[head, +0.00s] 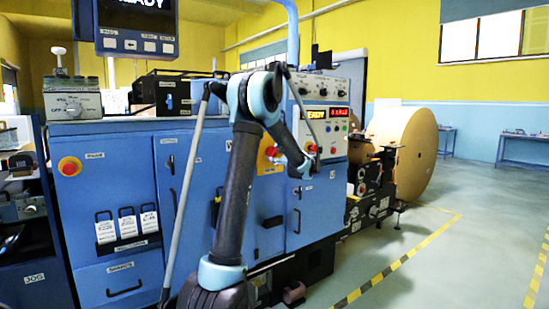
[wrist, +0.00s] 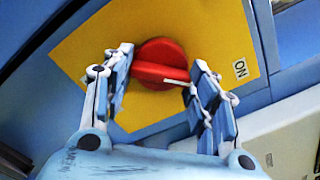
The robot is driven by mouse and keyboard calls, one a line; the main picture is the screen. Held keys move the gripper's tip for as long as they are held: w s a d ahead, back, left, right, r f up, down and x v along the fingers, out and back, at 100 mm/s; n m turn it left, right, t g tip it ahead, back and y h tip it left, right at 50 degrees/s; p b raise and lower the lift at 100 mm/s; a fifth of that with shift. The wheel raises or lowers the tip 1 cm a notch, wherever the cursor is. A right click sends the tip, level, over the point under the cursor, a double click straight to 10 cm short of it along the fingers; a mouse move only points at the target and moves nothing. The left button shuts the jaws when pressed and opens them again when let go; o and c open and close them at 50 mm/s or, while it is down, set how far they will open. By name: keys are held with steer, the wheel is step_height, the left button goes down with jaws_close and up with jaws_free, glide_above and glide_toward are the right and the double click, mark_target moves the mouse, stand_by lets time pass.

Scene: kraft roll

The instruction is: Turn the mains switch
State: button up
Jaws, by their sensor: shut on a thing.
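The mains switch is a round red knob (wrist: 160,62) with a raised grip bar, on a yellow plate (wrist: 82,48). A white line on the bar points to the right in the wrist view, roughly toward the side with the ON label (wrist: 240,69). My gripper (wrist: 158,76) has one finger on each side of the knob and is shut on it. The right finger hides the end of the white line. In the head view part of the yellow plate (head: 264,163) shows behind my arm, and my fingers are hard to make out there.
The blue machine cabinet (head: 120,215) fills the left and middle, with a red button (head: 69,166) on its front. A large paper roll (head: 405,150) stands further right. Open floor lies at the right.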

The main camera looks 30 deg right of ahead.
steer(key=shift+a+n, duration=0.1)
steer(key=shift+n, duration=8.8)
steer(key=o, duration=1.1)
steer(key=shift+c, duration=0.2)
